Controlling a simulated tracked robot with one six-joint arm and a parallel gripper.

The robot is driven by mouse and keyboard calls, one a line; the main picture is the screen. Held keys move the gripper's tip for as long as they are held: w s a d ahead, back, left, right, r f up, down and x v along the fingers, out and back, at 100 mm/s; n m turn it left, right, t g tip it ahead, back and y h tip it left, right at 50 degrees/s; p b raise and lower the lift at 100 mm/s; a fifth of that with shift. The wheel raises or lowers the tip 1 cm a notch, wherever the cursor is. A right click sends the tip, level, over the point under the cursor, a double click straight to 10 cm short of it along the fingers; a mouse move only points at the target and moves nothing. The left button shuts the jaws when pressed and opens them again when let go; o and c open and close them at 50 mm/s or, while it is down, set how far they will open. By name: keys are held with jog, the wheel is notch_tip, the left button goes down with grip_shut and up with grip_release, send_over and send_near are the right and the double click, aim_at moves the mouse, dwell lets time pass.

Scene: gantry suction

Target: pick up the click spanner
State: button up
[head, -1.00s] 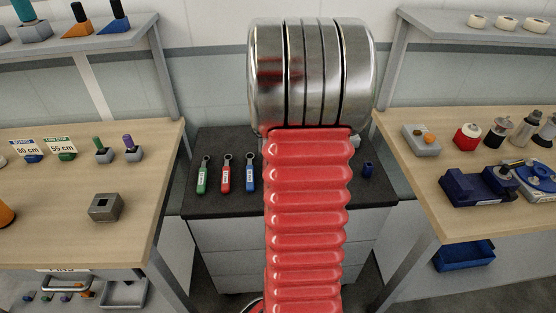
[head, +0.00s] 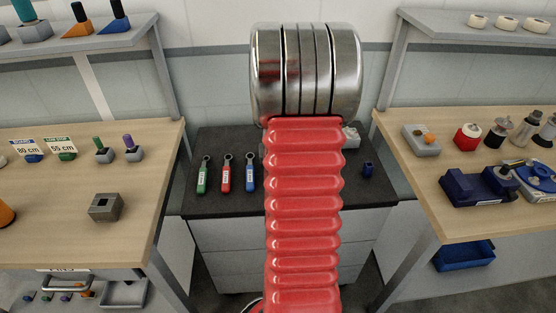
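Three spanners with ring heads lie side by side on the dark top of the middle cabinet in the head view. One has a green handle (head: 203,177), one a red handle (head: 226,176) and one a blue handle (head: 250,174). Each handle bears a small white label that is too small to read, so I cannot tell which is the click spanner. My red ribbed arm and its metal joint stand in front of the cabinet, just right of the spanners. My gripper does not show.
The dark cabinet top (head: 225,208) is clear in front of the spanners. A small blue cup-like piece (head: 368,169) and a pale grey object (head: 351,137) stand right of my arm. Wooden benches flank it, left (head: 60,225) and right (head: 425,180).

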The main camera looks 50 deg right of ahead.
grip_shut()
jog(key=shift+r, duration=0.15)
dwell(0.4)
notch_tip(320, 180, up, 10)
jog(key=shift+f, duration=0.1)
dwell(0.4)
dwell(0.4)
